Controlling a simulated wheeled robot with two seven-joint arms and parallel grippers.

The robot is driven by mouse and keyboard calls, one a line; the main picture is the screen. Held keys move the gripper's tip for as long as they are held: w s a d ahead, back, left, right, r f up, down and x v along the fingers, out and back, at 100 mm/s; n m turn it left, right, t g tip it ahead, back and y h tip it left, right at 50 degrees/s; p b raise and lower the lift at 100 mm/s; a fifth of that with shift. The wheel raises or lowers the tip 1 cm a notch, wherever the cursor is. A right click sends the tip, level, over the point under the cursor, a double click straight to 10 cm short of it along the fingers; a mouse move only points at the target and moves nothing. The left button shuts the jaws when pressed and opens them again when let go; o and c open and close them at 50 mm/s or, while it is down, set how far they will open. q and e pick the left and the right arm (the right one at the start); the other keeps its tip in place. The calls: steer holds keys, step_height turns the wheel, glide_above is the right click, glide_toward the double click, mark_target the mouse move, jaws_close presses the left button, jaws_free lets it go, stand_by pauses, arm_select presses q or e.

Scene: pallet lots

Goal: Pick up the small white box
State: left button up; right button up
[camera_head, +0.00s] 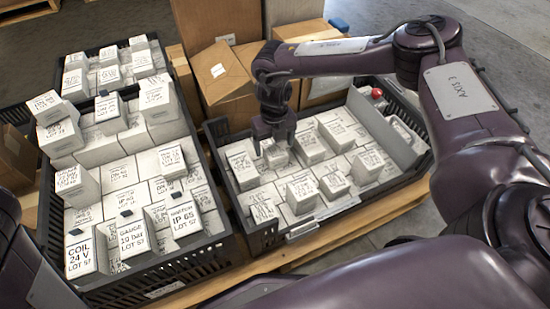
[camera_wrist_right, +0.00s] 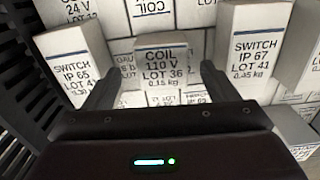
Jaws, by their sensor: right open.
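My right gripper (camera_head: 276,140) points down over the right-hand black crate (camera_head: 262,236), at its left half. In the right wrist view the open gripper (camera_wrist_right: 158,75) has a finger on each side of a small white box (camera_wrist_right: 163,66) labelled COIL 110 V LOT 36. Whether the fingers touch it cannot be told. The box (camera_head: 277,157) shows just below the jaws in the head view, partly hidden by them. A SWITCH IP 65 box (camera_wrist_right: 76,62) stands left of the fingers and a SWITCH IP 67 box (camera_wrist_right: 254,42) right. My left gripper is out of view.
Several similar white boxes of differing heights crowd the right crate. A larger black crate (camera_head: 165,285) full of white boxes stands on the left. Brown cartons (camera_head: 222,72) stand behind. A red item (camera_head: 377,93) lies near the right crate's far right.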

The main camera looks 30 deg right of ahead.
mark_target(276, 151)
steer(key=f+b, duration=0.1)
steer(key=f, duration=0.1)
steer(key=f+b, duration=0.2)
steer(key=shift+s+d, duration=0.1)
steer(key=shift+s, duration=0.1)
steer(key=shift+f+b, duration=0.3)
steer(key=shift+f, duration=0.05)
steer(key=shift+c, duration=0.3)
steer(key=c, duration=1.1)
steer(key=shift+r, duration=0.2)
